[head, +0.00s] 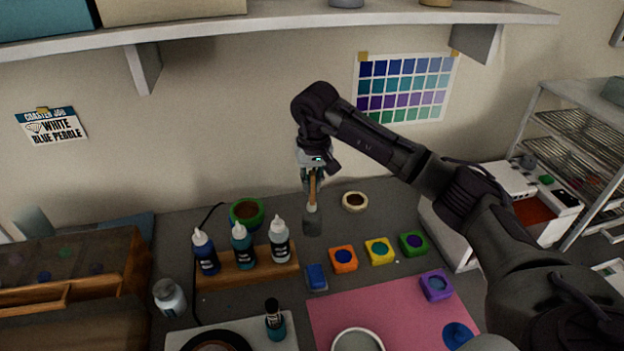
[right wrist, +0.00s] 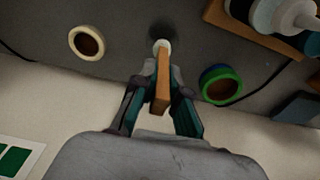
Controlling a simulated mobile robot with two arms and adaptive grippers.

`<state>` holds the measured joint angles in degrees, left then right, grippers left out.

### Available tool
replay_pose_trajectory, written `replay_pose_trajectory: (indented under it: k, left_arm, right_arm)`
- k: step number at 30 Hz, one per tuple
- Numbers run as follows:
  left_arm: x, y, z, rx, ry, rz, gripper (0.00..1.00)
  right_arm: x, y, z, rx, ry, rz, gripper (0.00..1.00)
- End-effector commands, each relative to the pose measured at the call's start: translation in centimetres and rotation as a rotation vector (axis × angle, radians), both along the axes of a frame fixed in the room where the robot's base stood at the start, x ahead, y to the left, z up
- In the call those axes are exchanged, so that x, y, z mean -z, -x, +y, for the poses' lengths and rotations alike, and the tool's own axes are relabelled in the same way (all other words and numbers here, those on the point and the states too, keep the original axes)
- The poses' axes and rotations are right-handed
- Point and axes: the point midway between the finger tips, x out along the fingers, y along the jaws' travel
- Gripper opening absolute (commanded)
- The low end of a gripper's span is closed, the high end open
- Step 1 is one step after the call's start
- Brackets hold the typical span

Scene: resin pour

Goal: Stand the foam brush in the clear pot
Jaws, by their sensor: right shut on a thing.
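The foam brush (head: 312,220) hangs upright, grey foam head down, below my right gripper (head: 313,174). The gripper is shut on its wooden handle, and the brush is over the back middle of the dark worktop. In the right wrist view the wooden handle (right wrist: 163,85) runs between the fingers of the right gripper (right wrist: 162,75), with a pale collar beyond them. A round pale-rimmed pot (head: 357,340), cut off by the bottom edge, looks open at the top; I cannot tell for sure that it is the clear pot. My left gripper is not in view.
Several bottles stand in a wooden rack (head: 247,266) left of the brush. A green ring (head: 247,226) and a cream ring (head: 354,209) lie behind. Several coloured blocks (head: 343,266) lie in front, by a pink mat (head: 405,309). A shelf (head: 270,25) overhangs the back.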

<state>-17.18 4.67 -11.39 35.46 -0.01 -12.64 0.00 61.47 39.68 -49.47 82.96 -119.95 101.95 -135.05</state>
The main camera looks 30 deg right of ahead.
Motion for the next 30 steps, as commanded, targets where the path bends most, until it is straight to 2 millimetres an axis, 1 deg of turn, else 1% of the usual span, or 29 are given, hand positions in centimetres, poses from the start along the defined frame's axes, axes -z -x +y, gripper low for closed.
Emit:
replay_pose_trajectory:
  k: [1, 15, 20, 28, 29, 30]
  left_arm:
    - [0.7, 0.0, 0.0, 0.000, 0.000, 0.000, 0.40]
    - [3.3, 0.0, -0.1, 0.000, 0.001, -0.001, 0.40]
    - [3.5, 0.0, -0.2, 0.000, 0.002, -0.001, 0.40]
    - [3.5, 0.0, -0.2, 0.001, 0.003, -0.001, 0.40]
    - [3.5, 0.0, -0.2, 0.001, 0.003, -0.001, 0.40]
    - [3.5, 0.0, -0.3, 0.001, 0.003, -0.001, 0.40]
  right_arm:
    - [0.8, 0.0, 0.0, 0.001, 0.001, 0.000, 0.00]
    - [4.3, 0.0, 0.0, 0.001, 0.001, 0.000, 0.00]
    - [4.7, 0.0, 0.0, 0.001, 0.000, 0.000, 0.00]
    - [4.6, 0.0, 0.0, 0.001, 0.000, 0.000, 0.00]
    - [4.6, 0.0, 0.0, 0.001, 0.000, 0.000, 0.16]
    - [4.6, 0.0, 0.0, 0.001, 0.000, 0.000, 0.23]
